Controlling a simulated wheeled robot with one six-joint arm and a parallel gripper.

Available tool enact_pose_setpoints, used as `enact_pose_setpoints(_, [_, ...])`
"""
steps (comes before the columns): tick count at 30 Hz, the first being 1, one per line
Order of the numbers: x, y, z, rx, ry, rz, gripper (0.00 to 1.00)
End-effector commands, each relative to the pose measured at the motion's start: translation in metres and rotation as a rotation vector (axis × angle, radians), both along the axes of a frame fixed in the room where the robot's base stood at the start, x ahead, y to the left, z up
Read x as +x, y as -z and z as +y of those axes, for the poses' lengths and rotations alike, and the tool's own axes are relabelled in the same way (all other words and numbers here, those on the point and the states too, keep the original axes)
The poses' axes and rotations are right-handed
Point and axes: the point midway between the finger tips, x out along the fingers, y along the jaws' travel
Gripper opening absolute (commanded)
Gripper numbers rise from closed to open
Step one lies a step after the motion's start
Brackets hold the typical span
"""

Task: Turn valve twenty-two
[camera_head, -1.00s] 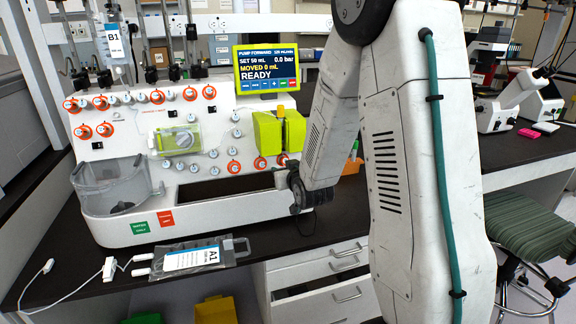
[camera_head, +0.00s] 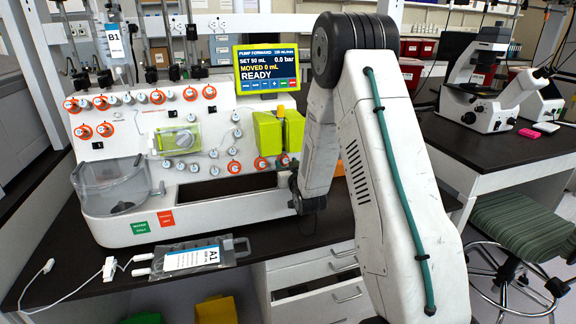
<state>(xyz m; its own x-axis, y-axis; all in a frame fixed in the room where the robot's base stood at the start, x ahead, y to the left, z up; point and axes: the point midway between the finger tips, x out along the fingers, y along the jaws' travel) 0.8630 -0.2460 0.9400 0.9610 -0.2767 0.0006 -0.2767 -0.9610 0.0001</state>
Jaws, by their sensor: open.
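The cell processor (camera_head: 240,212) is a white machine on the dark bench, left of centre. Its front panel carries several small round valves, some ringed in orange, such as an orange-ringed one at upper right (camera_head: 209,92) and one low by the green blocks (camera_head: 234,167). Their numbers are too small to read, so I cannot tell which is valve twenty-two. My arm rises at right and bends down over the machine's right end.
A screen (camera_head: 267,69) on the machine reads READY. Lime-green blocks (camera_head: 267,133) stand at its right end. A labelled A1 bag (camera_head: 192,259) lies in front. A microscope (camera_head: 490,95) and a green stool (camera_head: 520,225) are at right.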

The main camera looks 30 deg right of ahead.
Motion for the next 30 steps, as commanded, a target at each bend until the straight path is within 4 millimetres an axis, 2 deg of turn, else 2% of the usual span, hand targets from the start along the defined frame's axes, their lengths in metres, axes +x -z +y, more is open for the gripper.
enact_pose_setpoints(8, [0.0018, 0.0002, -0.0002, 0.000, 0.000, 0.001, 0.46])
enact_pose_setpoints(12, [0.0017, 0.0002, -0.0003, 0.000, 0.000, 0.001, 0.07])
enact_pose_setpoints(13, [0.0017, 0.0002, -0.0003, 0.000, 0.000, 0.001, 0.01])
enact_pose_setpoints(17, [0.0016, 0.0001, -0.0007, -0.005, -0.002, 0.003, 0.01])
enact_pose_setpoints(24, [0.0011, 0.0000, -0.0020, -0.119, -0.053, 0.034, 0.01])
enact_pose_setpoints(30, [0.0011, 0.0000, -0.0019, -0.118, -0.052, 0.034, 0.01])
